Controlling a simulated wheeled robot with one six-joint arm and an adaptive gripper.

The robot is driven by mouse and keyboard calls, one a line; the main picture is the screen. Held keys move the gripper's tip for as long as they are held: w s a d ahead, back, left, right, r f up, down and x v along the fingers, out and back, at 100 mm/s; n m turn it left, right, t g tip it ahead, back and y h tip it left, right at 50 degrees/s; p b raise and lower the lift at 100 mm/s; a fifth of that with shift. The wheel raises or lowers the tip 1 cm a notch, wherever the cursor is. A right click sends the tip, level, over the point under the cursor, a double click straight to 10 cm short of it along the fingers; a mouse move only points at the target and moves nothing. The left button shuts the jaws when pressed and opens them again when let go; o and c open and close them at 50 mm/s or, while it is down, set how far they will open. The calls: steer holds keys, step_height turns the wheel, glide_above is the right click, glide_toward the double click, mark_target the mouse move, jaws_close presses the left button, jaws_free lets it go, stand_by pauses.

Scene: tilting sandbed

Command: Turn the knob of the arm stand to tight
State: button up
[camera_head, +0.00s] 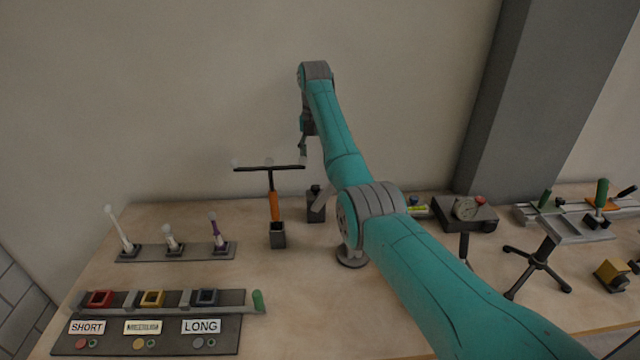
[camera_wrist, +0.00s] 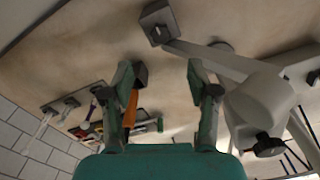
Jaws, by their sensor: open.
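The arm stand is mostly hidden behind my arm in the head view; a round grey base (camera_head: 351,258) that seems to be its foot shows below my elbow. In the wrist view a pale grey arm stand (camera_wrist: 258,102) is at the right, with a thick cylinder and a jointed link. A black lobed knob (camera_wrist: 268,146) sits on its near end. My gripper (camera_wrist: 160,78) is open and empty, its fingers apart and to the left of the stand and knob, touching neither. In the head view my gripper (camera_head: 303,146) is high above the table's back part, pointing down.
A T-bar with orange handle (camera_head: 274,205) stands near my gripper, beside a dark block (camera_head: 316,206). Levers (camera_head: 172,240) and a labelled panel (camera_head: 150,338) are at left. A dial gauge (camera_head: 466,208) and a small tripod (camera_head: 539,260) are at right.

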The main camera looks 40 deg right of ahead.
mark_target(315, 187)
step_height(315, 187, down, 11)
steer(key=shift+r, duration=0.2)
stand_by(0.3)
jaws_close()
steer(key=m, duration=0.4)
steer(key=shift+m, duration=0.3)
